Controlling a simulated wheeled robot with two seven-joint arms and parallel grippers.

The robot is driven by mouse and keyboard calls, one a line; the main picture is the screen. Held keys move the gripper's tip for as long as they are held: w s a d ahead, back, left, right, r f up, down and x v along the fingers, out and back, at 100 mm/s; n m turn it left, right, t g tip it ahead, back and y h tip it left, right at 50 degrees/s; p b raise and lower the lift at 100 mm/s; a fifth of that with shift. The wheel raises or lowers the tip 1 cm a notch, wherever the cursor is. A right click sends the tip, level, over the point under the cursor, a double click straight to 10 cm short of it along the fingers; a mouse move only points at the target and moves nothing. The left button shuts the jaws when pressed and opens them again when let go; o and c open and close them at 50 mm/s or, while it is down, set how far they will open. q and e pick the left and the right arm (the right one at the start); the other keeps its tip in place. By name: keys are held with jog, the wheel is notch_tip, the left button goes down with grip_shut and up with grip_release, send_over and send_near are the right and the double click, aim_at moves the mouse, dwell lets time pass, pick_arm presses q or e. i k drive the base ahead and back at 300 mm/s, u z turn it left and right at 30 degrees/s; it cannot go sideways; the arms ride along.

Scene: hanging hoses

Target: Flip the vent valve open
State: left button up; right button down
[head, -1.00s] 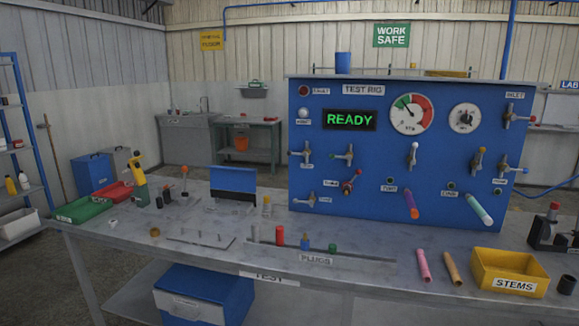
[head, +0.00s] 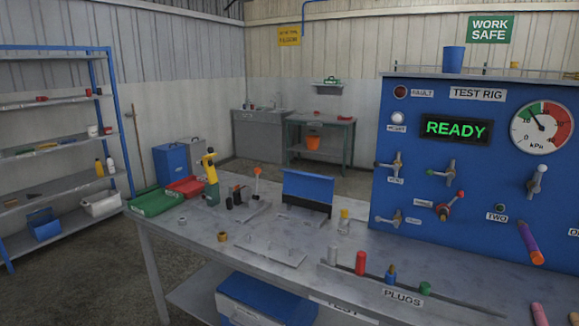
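The blue test rig panel (head: 470,150) stands on the bench at the right, with several valves on its left part. One grey-handled valve (head: 397,166) is at the upper left, and another (head: 397,218) is at the lower left with a small label beside it. A valve with a green-tipped handle (head: 441,172) and a valve with a red handle (head: 449,206) sit to their right. The small labels by these valves are too blurred to read, so I cannot tell which is the vent valve. Neither of my grippers is in view.
The grey bench (head: 195,225) holds a green tray (head: 157,202), a red tray (head: 185,187), a yellow-topped bottle (head: 210,177) and a PLUGS rack (head: 360,283). A shelf rack (head: 60,150) stands at the left. The READY display (head: 455,129) is lit green.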

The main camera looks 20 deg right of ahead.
aim_at(376, 164)
jog(key=u, duration=0.4)
jog(key=i, duration=1.05)
jog(key=z, duration=0.75)
jog(key=i, duration=0.75)
jog(key=z, duration=0.75)
